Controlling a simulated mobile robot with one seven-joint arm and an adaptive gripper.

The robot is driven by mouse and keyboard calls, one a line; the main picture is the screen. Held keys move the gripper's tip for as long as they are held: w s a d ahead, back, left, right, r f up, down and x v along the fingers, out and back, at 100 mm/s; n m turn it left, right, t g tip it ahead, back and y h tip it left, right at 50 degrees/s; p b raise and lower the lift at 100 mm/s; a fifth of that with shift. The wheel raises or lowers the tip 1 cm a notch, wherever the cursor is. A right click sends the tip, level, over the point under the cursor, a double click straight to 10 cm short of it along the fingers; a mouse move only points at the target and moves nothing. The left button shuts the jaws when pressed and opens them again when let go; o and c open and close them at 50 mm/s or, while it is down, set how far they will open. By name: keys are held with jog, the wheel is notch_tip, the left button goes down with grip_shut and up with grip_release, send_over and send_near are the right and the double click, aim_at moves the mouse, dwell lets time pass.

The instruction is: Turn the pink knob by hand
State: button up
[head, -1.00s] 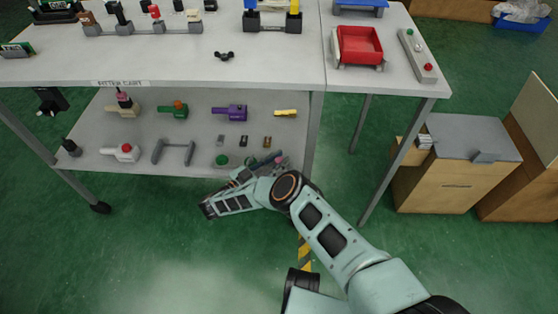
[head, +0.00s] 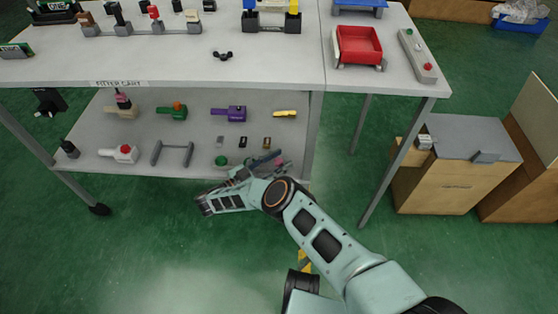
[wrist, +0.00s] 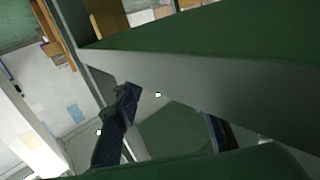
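I cannot make out the pink knob in the wrist view.
The lower shelf (head: 205,140) also holds a green knob (head: 221,160), a grey handle frame (head: 172,153), a red-topped block (head: 124,152) and a purple fixture (head: 230,114). A cart leg (head: 312,140) stands close right of my gripper. Open floor lies in front.

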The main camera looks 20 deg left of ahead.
jog(key=shift+a, duration=0.1)
jog(key=shift+s+a, duration=0.3)
jog(key=v, duration=1.1)
jog(key=shift+s, duration=0.1)
